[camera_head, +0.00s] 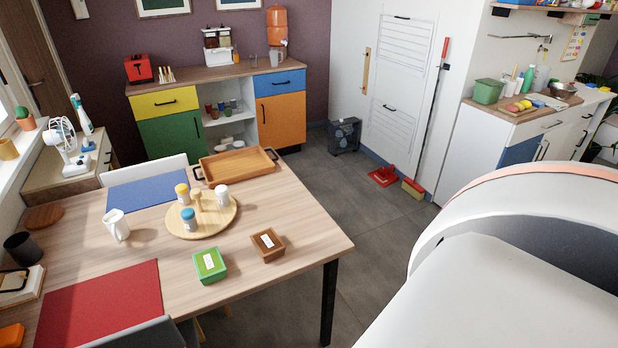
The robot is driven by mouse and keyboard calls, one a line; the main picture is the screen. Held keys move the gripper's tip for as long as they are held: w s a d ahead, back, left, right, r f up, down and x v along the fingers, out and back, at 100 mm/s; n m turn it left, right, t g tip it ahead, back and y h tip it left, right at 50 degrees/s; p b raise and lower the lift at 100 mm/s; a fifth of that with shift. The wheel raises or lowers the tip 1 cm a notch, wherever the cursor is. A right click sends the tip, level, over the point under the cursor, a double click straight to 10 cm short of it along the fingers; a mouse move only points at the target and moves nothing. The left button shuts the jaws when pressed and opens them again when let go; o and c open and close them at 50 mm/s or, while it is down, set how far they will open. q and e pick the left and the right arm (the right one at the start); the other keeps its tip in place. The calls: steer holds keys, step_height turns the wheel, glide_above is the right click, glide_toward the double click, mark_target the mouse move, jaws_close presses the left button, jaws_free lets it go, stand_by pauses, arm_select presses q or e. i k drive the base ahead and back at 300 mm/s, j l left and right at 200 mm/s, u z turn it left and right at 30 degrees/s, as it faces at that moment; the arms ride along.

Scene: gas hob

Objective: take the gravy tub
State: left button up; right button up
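Two small lidded tubs with white labels stand near the front right corner of the wooden table (318,228). One is a brown tub (268,246) and the other is a green tub (209,265), just left of it. The label writing is too small to read, so I cannot confirm which is the gravy tub. Both are upright, uncovered and apart from each other. Neither of my grippers is in view.
A round board (186,230) with several shakers stands behind the tubs, and a wooden tray (238,164) lies further back. A white mug (116,225) and red mat (101,304) are left. My white body part blocks the lower right. Table around the tubs is clear.

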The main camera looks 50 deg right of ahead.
mark_target(269, 246)
steer(key=i+l+z, duration=0.15)
steer(key=z, duration=0.2)
steer(key=i+z, duration=0.15)
steer(key=z, duration=0.25)
steer(key=i+l+z, duration=0.1)
steer(key=z, duration=0.25)
steer(key=l, duration=0.55)
steer(key=k+l, duration=0.15)
steer(key=l, duration=0.4)
